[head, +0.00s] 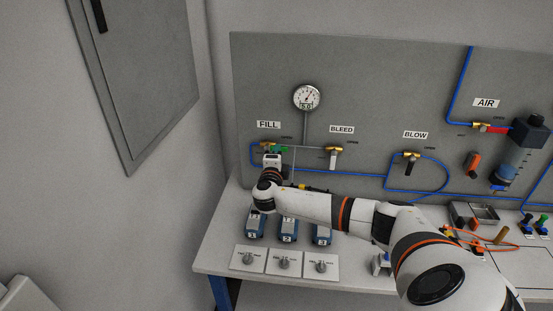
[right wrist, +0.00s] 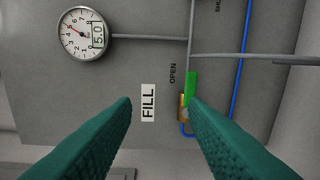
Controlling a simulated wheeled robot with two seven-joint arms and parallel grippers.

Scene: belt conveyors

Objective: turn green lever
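The green lever (head: 279,149) is on the brass valve (head: 267,145) under the FILL sign on the grey panel. It lies about level, along the pipe. My right gripper (head: 272,160) is in front of and just below this valve, partly hiding it. In the right wrist view the lever (right wrist: 190,88) stands beside the OPEN label, with the brass valve (right wrist: 184,108) at its base. My right gripper's green fingers (right wrist: 159,103) are spread, with nothing between them but a view of the FILL sign. The lever is by the tip of the right-hand finger; contact cannot be told. My left gripper is out of view.
A round gauge (head: 306,97) is above the valves. The BLEED valve (head: 333,157) and BLOW valve (head: 409,162) are farther right. Several blue devices (head: 288,230) stand on the bench (head: 215,257) below my right arm. A grey wall cabinet (head: 140,75) is at left.

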